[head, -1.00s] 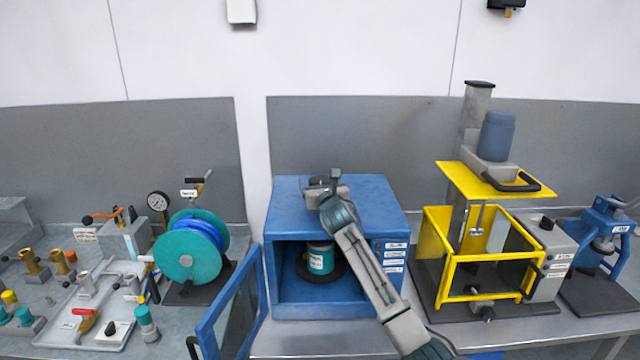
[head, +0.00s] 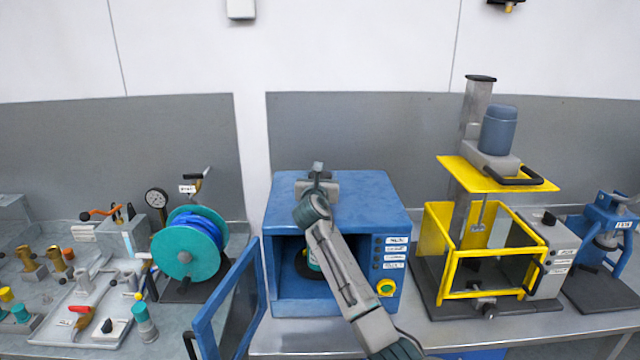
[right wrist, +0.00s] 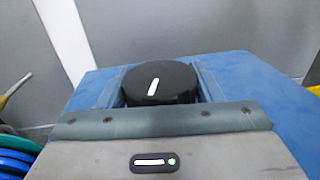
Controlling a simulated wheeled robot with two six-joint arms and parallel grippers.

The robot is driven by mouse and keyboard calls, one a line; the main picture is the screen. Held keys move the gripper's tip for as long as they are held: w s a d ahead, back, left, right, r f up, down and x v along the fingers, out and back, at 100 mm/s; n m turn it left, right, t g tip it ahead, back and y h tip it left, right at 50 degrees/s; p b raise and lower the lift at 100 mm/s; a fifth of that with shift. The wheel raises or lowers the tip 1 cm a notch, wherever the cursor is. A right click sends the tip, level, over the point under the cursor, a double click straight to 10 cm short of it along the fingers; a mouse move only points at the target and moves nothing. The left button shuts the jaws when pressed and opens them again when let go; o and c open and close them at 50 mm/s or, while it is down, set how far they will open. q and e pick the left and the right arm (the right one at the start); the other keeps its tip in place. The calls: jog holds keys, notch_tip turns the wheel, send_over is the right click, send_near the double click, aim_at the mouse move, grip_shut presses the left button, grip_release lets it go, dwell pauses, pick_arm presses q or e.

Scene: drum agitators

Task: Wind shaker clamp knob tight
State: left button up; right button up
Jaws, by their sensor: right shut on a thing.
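The blue shaker box (head: 376,205) stands on the bench with its front door (head: 232,305) swung open to the left. The black round clamp knob (right wrist: 160,82) sits on its top and bears a white line, tilted a little right of upright in the right wrist view. My right gripper (head: 318,184) is over the box top and shut on the knob, with one finger on each side. In the head view the gripper mostly hides the knob. A can with a teal and white label (head: 313,259) is inside the box, partly behind my right arm. My left gripper is not in view.
A teal hose reel (head: 187,252) stands left of the box. A yellow-framed press (head: 490,293) stands to the right. The air above the box is free.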

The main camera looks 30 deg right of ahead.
jog(key=m+g+h+b, duration=0.2)
jog(key=m+g+h, duration=0.3)
jog(key=g, duration=0.1)
jog(key=shift+s+g+b, duration=0.1)
jog(key=shift+g+b, duration=0.2)
jog(key=shift+b, duration=0.05)
jog(key=shift+m+g, duration=0.3)
jog(key=shift+m, duration=0.1)
jog(key=o, duration=1)
jog(key=shift+c, duration=0.2)
jog(key=b+v, duration=0.1)
jog(key=v, duration=0.2)
jog(key=b+v, duration=0.2)
jog(key=v, duration=0.1)
jog(key=b+v, duration=0.1)
jog(key=v, duration=0.3)
jog(key=shift+f+b, duration=0.25)
jog(key=shift+b, duration=0.05)
jog(key=shift+s+a+r, duration=0.1)
jog(key=shift+s+a, duration=0.05)
jog(key=shift+a, duration=0.25)
